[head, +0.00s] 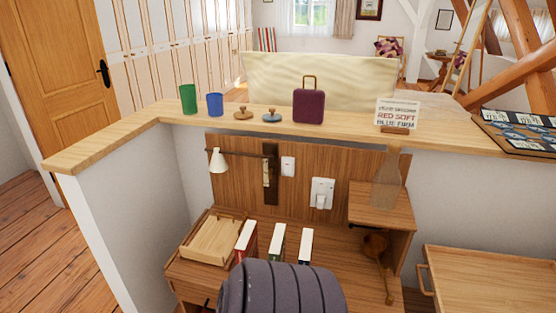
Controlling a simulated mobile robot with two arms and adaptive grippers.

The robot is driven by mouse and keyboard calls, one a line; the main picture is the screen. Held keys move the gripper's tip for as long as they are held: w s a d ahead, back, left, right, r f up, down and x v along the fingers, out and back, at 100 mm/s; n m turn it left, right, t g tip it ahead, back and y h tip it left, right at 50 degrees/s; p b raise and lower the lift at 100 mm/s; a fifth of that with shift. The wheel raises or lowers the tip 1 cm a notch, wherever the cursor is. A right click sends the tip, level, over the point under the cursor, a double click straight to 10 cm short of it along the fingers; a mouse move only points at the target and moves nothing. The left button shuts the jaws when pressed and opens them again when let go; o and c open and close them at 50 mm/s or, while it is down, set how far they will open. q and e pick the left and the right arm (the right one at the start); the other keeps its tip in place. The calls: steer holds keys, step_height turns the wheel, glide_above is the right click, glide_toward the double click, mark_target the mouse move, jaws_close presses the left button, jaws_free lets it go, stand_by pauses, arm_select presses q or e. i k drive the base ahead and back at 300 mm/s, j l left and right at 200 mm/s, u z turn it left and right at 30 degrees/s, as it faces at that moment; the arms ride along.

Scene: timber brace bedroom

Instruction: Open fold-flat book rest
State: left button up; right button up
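A light wooden flat panel piece with a raised rim (211,241) lies at the left end of the desk. It looks like the book rest, folded flat, but I cannot be sure from here. Several upright books, among them a red one (245,236), stand just right of it. Neither of my grippers is in the head view.
A ribbed dark grey rounded form (282,290) blocks the desk's front middle. A ledge (345,126) above the desk holds a green cup (188,99), a blue cup (215,104), a purple case (309,105) and a sign (398,113). A lamp (218,160) hangs over the desk's left.

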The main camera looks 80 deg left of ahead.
mark_target(215, 241)
steer(key=u, duration=2.7)
